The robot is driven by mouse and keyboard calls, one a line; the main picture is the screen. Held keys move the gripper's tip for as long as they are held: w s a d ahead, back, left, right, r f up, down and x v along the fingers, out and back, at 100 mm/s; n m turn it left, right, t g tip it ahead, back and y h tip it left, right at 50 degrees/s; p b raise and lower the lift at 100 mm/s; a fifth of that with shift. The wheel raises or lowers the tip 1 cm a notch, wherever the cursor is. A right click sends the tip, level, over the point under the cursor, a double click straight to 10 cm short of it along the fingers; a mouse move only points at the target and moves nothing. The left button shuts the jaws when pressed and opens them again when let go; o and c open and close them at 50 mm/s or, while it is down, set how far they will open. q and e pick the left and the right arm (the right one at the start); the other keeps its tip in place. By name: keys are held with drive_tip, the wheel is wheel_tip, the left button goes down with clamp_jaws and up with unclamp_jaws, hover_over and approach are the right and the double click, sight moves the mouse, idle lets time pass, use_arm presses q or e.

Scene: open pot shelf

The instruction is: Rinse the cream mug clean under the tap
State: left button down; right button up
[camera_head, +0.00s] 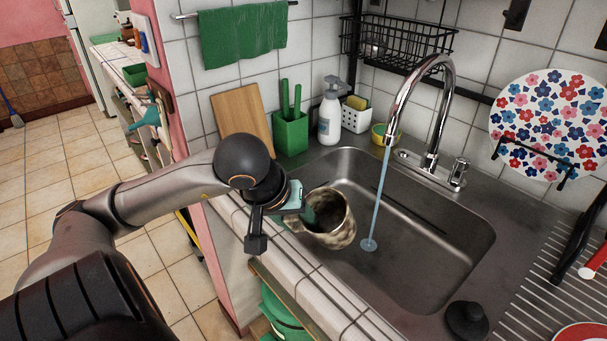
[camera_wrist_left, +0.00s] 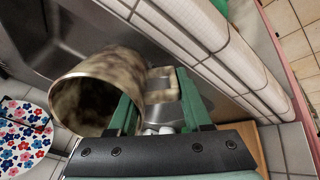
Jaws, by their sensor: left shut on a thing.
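The cream mug (camera_head: 345,222) is smeared with brown dirt and tilted, its mouth facing partly toward the head camera. My left gripper (camera_head: 303,208) is shut on it and holds it over the left part of the sink (camera_head: 430,268). In the left wrist view the mug (camera_wrist_left: 98,88) lies left of the green fingers of my left gripper (camera_wrist_left: 160,98), with its handle between them. The chrome tap (camera_head: 450,95) is running. Its thin stream (camera_head: 378,195) falls to the right of the mug, apart from it. My right gripper is not in view.
A white soap bottle (camera_head: 329,118), a green utensil holder (camera_head: 291,134) and a cutting board (camera_head: 242,118) stand behind the sink. A black plug (camera_head: 467,320) lies at the sink's front right. A flowered plate (camera_head: 548,122) stands at right. The sink basin is otherwise clear.

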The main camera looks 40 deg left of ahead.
sight(314, 210)
use_arm(q)
drive_tip(key=shift+w+a+r+p, duration=0.15)
drive_tip(key=shift+w+p, duration=0.4)
drive_tip(key=shift+w, duration=0.1)
drive_tip(key=w+p, duration=0.2)
drive_tip(key=w, duration=0.1)
drive_tip(key=shift+w+a+f, duration=0.1)
drive_tip(key=shift+f, duration=0.25)
drive_tip(key=w+a+f, duration=0.1)
drive_tip(key=w+f, duration=0.1)
drive_tip(key=w, duration=0.7)
drive_tip(key=shift+w, duration=0.25)
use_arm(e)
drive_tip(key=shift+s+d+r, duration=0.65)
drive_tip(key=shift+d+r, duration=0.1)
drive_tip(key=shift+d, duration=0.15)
use_arm(q)
drive_tip(key=shift+d+f, duration=0.1)
drive_tip(key=shift+d, duration=0.05)
drive_tip(key=shift+d, duration=0.5)
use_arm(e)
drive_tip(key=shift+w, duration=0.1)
use_arm(q)
drive_tip(key=shift+a, duration=0.15)
drive_tip(key=shift+a, duration=0.5)
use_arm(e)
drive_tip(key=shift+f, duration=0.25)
